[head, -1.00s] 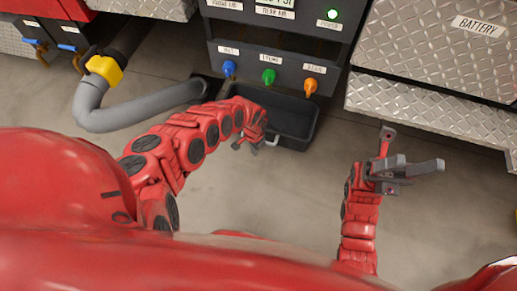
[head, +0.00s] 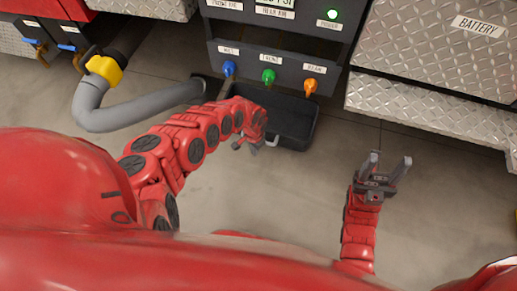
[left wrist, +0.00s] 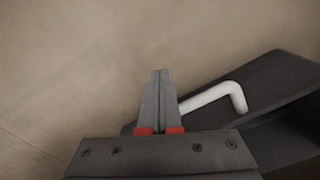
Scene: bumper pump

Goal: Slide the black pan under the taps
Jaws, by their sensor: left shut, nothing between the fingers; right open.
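The black pan (head: 291,122) lies on the floor below the row of taps: a blue tap (head: 229,68), a green tap (head: 268,76) and an orange tap (head: 310,86). Its pale handle (head: 272,140) faces me and also shows in the left wrist view (left wrist: 222,95). My left gripper (head: 246,146) is at the pan's near left side, close to the handle. In the left wrist view its fingers (left wrist: 158,90) are shut and empty, left of the handle. The left arm hides part of the pan. My right gripper (head: 386,164) is open and empty, right of the pan.
The dark tap panel (head: 275,50) stands behind the pan. A grey hose (head: 135,115) with a yellow collar (head: 104,69) lies at the left. A metal battery box (head: 435,50) and step stand at the right. The floor between the grippers is clear.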

